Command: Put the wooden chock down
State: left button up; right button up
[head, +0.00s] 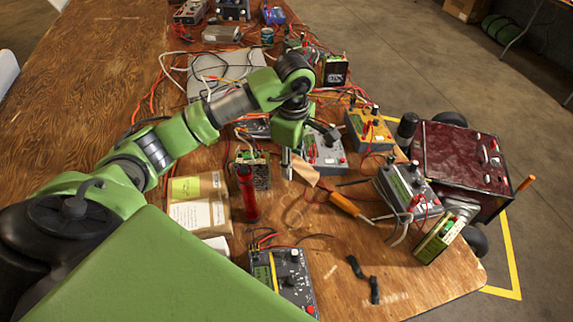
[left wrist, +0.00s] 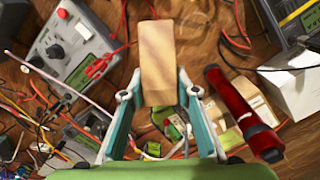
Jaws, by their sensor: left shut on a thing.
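The wooden chock (head: 304,171) is a plain tan block. It is held between the two fingers of my left gripper (head: 288,164), over the cluttered middle of the wooden table (head: 345,265). In the left wrist view the chock (left wrist: 158,50) sticks out beyond the fingertips of the gripper (left wrist: 160,80), with one finger on each side. I cannot tell how far its underside is from the table top. My right gripper is not in view.
Grey (head: 325,152) and yellow (head: 369,131) meters sit behind. A dark meter (head: 284,277) is in front. Bare wood shows near the front edge, beside a black strap (head: 366,279).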

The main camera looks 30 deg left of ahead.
pick_arm(q)
jog(key=w+a+f, duration=0.2)
jog(key=f, duration=0.1)
jog(key=w+a+f, duration=0.1)
jog(key=f, duration=0.1)
jog(key=shift+w+a+f+p, duration=0.2)
jog(key=shift+f+p, duration=0.05)
jog(key=shift+p, duration=0.05)
notch_tip(320, 180, down, 3)
jog(key=shift+w+a+p, duration=0.1)
jog(key=shift+a+p, duration=0.05)
jog(key=shift+p, duration=0.5)
jog(key=shift+f, duration=0.3)
jog(key=shift+f, duration=0.2)
jog(key=o, duration=1.2)
jog(key=shift+o, duration=0.2)
